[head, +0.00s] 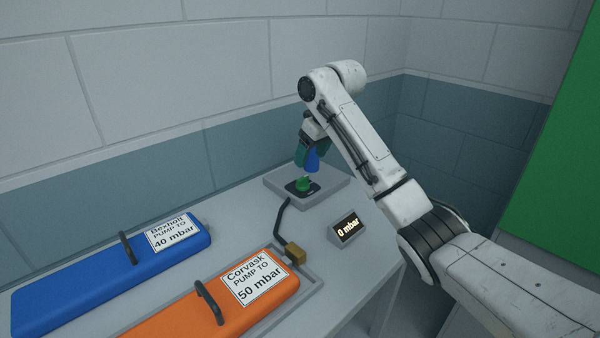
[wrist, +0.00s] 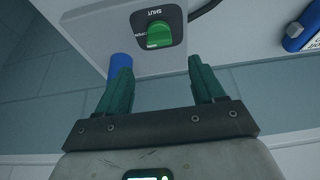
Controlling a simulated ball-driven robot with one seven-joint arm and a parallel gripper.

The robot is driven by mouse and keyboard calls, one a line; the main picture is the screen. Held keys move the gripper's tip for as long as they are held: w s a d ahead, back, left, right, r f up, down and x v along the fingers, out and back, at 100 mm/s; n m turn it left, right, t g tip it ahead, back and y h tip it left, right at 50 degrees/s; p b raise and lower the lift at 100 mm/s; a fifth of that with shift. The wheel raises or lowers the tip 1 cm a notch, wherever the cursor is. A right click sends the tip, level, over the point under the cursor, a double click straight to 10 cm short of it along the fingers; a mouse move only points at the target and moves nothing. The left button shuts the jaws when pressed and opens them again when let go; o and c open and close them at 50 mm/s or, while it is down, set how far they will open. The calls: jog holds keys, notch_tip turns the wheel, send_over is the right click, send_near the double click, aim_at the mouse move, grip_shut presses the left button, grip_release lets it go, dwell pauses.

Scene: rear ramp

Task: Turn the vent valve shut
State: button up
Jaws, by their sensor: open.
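The vent valve is a green knob (head: 303,184) on a black plate (head: 291,188), set on a grey block at the back of the bench. In the wrist view the knob (wrist: 160,34) sits above the gap between my fingers, with the word SHUT on its plate; which mark it points to is unclear. My gripper (head: 308,162) hangs above the knob, its dark green fingers open. The wrist view shows my gripper (wrist: 162,78) spread with nothing between the fingertips, apart from the knob. A blue rounded piece (wrist: 121,66) shows by the left finger; I cannot tell what it is.
A small display (head: 347,228) reads 0 mbar. An orange case (head: 180,321) labelled Corvask, 50 mbar, lies in front by a brass fitting (head: 294,253) with a black hose. A blue case (head: 80,290) labelled Bexholt, 40 mbar, lies left. The wall is close behind.

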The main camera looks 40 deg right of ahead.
aim_at(302, 177)
jog(key=x, duration=0.8)
jog(key=shift+f, duration=0.25)
jog(key=shift+c, duration=0.2)
jog(key=c, duration=1)
